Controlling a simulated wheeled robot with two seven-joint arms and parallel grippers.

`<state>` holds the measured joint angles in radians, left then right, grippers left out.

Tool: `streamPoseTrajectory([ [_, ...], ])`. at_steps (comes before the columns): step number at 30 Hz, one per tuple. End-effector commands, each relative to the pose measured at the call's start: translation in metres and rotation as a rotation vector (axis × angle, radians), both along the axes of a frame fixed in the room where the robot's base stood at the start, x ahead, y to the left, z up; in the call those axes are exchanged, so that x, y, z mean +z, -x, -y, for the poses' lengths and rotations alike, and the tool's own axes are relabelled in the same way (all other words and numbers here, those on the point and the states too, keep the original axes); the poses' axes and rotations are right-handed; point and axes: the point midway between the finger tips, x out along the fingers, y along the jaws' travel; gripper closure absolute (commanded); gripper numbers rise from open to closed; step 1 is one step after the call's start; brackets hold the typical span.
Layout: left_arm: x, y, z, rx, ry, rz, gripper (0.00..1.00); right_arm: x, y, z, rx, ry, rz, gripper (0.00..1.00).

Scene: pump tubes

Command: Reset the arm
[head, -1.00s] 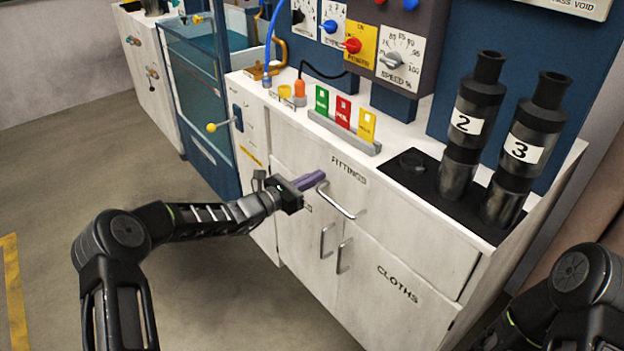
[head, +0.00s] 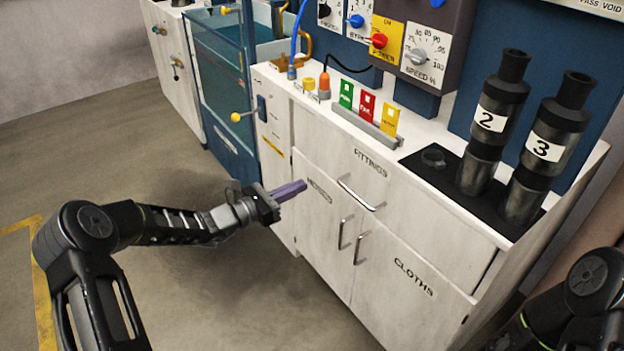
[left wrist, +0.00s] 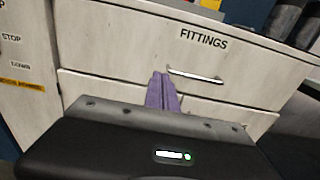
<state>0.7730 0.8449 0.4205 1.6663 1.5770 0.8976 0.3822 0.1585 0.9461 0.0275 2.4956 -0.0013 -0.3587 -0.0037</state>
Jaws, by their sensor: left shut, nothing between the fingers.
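My left gripper (head: 290,191) has purple fingers, shut with nothing between them. It is in front of the white cabinet, left of the FITTINGS drawer handle (head: 360,192) and apart from it. In the left wrist view the closed fingers (left wrist: 162,92) point at the cabinet front, and the FITTINGS drawer (left wrist: 150,40) is closed. Only part of my right arm (head: 585,285) shows at the lower right of the head view; its gripper is out of view.
Two black tubes, numbered 2 (head: 490,120) and 3 (head: 546,148), stand on a black mat (head: 428,170). Green, red and yellow cards (head: 367,105) stand in a rack. A blue tank (head: 222,90) is at the left. The floor (head: 220,300) before the cabinet is clear.

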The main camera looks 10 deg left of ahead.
Motion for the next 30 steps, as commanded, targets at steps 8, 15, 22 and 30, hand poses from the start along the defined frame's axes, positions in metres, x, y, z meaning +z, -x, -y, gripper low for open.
streamPoseTrajectory([
  [8,0.0,0.007,-0.006,0.0,0.0,0.0,1.0,0.0,0.0,0.0,0.0,0.0,0.0,0.32],
  [15,0.0,0.007,-0.005,0.0,0.0,0.0,1.0,0.0,0.0,0.0,0.0,0.0,0.0,0.32],
  [22,-0.015,0.006,-0.007,0.005,-0.074,-0.015,1.0,0.0,0.0,0.0,0.0,0.0,0.0,0.32],
  [30,-0.133,0.073,0.022,-0.187,-0.511,-0.15,1.0,0.0,0.0,0.0,0.0,0.0,0.0,0.32],
])
